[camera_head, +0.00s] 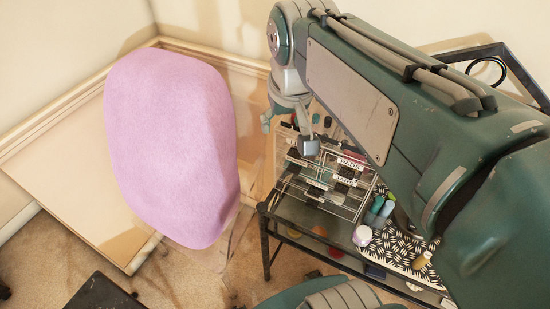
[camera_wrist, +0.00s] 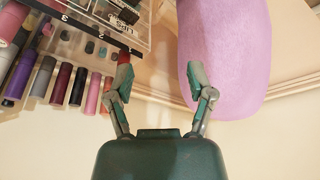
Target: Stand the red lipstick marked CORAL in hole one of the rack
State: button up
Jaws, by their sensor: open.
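In the wrist view my gripper (camera_wrist: 158,78) is open, with nothing between its fingers. A small red item (camera_wrist: 124,57) shows just beyond the left fingertip, partly covered by it. It may be a red lipstick, but no CORAL marking is legible and I cannot tell if they touch. A row of upright-looking tubes in purple, grey, dark red and pink (camera_wrist: 92,92) lies left of the gripper. In the head view my gripper (camera_head: 308,146) hangs over the clear organizer.
The clear organizer (camera_head: 345,208) with labelled drawers stands on a dark-framed cart (camera_head: 264,240).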

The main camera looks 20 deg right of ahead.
jog(key=s+a+f+n+t, duration=0.1)
jog(key=s+a+f+t, duration=0.1)
jog(key=s+f, duration=0.4)
jog(key=shift+s+a, duration=0.55)
jog(key=shift+a, duration=0.05)
jog(key=shift+r, duration=0.1)
jog(key=shift+c, duration=0.8)
